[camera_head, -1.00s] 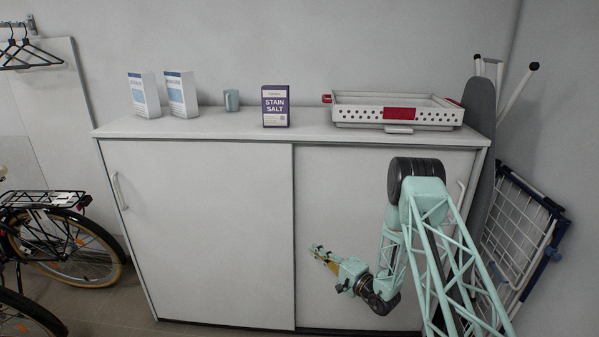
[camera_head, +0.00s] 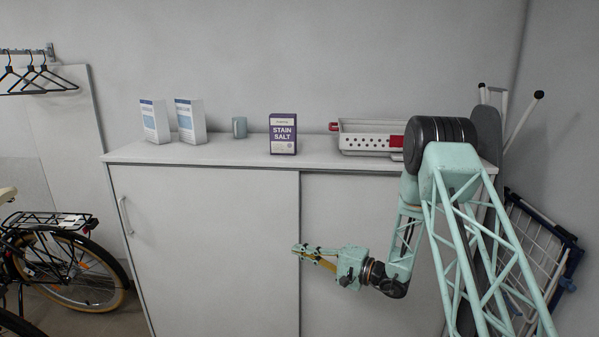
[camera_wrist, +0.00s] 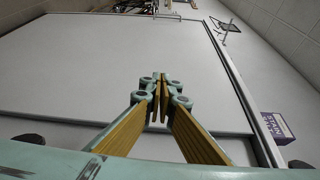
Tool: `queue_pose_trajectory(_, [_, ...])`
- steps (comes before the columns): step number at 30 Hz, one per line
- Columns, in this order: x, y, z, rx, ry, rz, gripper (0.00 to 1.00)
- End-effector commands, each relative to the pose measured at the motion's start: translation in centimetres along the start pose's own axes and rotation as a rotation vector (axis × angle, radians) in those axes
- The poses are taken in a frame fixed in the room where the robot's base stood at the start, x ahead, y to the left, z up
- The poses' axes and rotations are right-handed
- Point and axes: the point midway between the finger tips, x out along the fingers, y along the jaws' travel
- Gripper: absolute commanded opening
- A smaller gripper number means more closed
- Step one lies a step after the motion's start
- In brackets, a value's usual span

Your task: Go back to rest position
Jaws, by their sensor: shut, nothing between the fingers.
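My gripper (camera_head: 296,251) is in front of the white sliding-door cabinet (camera_head: 205,240), below the level of its top, and points to the left. In the wrist view my gripper (camera_wrist: 158,78) has its fingertips together, with nothing between them. My arm rises at the right of the head view and hides part of the right cabinet door.
A bicycle (camera_head: 75,262) stands left; a drying rack (camera_head: 540,245) leans right.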

Motion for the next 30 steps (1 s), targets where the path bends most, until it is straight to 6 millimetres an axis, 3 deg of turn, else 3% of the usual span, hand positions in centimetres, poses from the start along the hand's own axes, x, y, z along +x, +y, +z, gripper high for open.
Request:
queue_pose_trajectory(12, [-0.4,-7.2,6.5,0.003,-0.151,0.065,0.00])
queue_pose_trajectory(30, [-3.2,-14.8,16.3,-0.013,-0.334,0.206,0.00])
